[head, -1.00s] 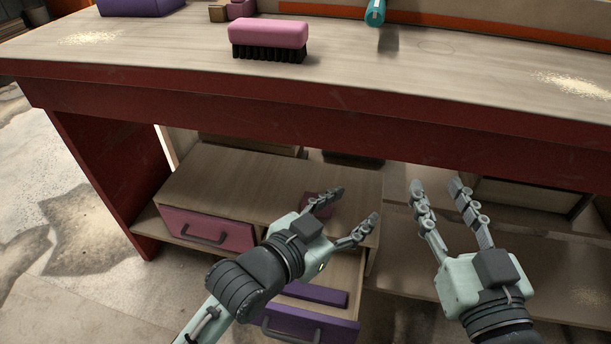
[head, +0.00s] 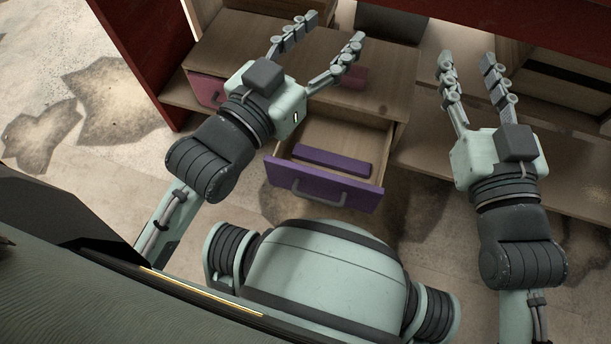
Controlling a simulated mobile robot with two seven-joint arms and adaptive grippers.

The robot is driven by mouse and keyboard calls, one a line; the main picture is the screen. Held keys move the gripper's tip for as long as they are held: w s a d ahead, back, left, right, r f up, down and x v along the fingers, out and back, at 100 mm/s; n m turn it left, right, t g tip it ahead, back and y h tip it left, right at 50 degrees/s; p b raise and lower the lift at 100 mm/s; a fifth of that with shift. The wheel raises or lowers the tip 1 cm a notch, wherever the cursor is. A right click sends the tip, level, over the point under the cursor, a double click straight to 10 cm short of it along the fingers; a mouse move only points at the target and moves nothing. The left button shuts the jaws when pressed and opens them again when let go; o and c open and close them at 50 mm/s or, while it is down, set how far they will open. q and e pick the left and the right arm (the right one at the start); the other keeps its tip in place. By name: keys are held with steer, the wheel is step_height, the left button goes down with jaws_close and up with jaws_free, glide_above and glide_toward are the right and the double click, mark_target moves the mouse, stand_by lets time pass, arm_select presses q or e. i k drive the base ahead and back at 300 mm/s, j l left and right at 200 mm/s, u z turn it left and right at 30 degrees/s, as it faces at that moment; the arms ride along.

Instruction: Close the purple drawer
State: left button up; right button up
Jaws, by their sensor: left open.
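The purple drawer (head: 306,182) is pulled out of the wooden cabinet (head: 381,92) under the red workbench. Its purple front has a grey handle (head: 320,194) facing me. A long purple block (head: 330,162) lies inside the drawer. My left gripper (head: 326,32) is open and empty, with its fingers above the cabinet top, behind and above the drawer. My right gripper (head: 468,66) is to the right of the drawer, its fingers spread apart and nothing between them.
The pink drawer (head: 203,89) at the left of the cabinet is partly hidden by my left gripper. A small dark pink block (head: 353,77) is on the cabinet top. A lower wooden shelf (head: 560,165) runs to the right. The floor before the drawer is clear apart from my own body.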

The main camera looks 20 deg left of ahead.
mark_target(368, 137)
steer(key=k+j, duration=0.4)
steer(key=j, duration=1.1)
steer(key=i+z, duration=0.05)
